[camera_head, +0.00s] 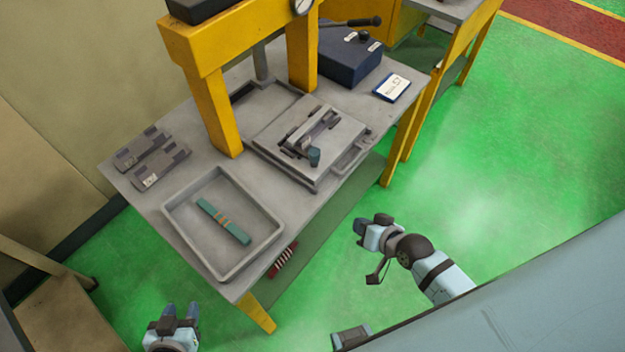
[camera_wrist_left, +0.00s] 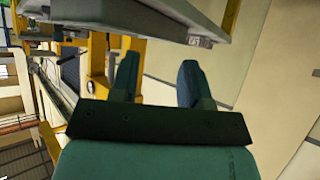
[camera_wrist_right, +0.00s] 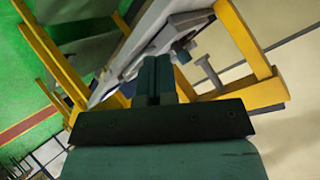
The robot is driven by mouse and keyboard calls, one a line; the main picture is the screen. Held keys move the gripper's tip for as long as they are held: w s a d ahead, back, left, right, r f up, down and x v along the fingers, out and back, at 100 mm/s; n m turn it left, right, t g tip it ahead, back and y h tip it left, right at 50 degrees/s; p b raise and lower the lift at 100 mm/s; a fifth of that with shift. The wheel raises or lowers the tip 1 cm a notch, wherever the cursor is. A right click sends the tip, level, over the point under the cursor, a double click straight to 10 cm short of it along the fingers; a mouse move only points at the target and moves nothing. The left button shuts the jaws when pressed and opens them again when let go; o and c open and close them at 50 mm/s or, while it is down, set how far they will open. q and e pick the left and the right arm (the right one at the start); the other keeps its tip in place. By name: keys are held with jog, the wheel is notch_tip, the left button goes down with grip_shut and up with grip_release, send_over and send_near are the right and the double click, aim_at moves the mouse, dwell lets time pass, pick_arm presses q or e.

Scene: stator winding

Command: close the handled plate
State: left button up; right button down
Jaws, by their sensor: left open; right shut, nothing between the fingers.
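The handled plate (camera_head: 345,127) is a grey square plate lying flat on the workbench (camera_head: 262,188) in front of the yellow press. A bar-shaped handle (camera_head: 352,160) sticks out from its right edge. A dark fixture with a small blue-grey cylinder (camera_head: 314,157) sits on top of it. My right gripper (camera_head: 361,227) is shut and empty, off the bench's front edge, below and right of the plate; its closed fingers show in the right wrist view (camera_wrist_right: 158,75). My left gripper (camera_head: 181,310) is open and empty, low at the bottom left; its parted fingers show in the left wrist view (camera_wrist_left: 158,70).
The yellow press (camera_head: 213,105) stands behind the plate. Two dark grey blocks lie at the left. A dark blue box (camera_head: 345,62) with a lever stands at the back.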

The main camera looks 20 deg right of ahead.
aim_at(280, 142)
jog(key=w+d+m+y+b, duration=0.2)
jog(key=w+d+m+b, duration=0.1)
jog(key=w+d+m, duration=0.4)
jog(key=shift+m, duration=0.8)
jog(key=x, duration=0.4)
jog(key=r+p+x, duration=0.1)
jog(key=x, duration=0.3)
jog(key=w+a+r+p+x, duration=0.1)
jog(key=x, duration=0.3)
jog(key=shift+w+a+r, duration=0.1)
jog(key=shift+w+a, duration=0.05)
jog(key=shift+w, duration=0.05)
jog(key=shift+w+a, duration=0.4)
jog(key=shift+w, duration=0.25)
pick_arm(q)
jog(key=shift+w+d+f, duration=0.15)
jog(key=shift+d+f, duration=0.1)
jog(key=shift+f, duration=0.25)
pick_arm(e)
jog(key=shift+w, duration=0.1)
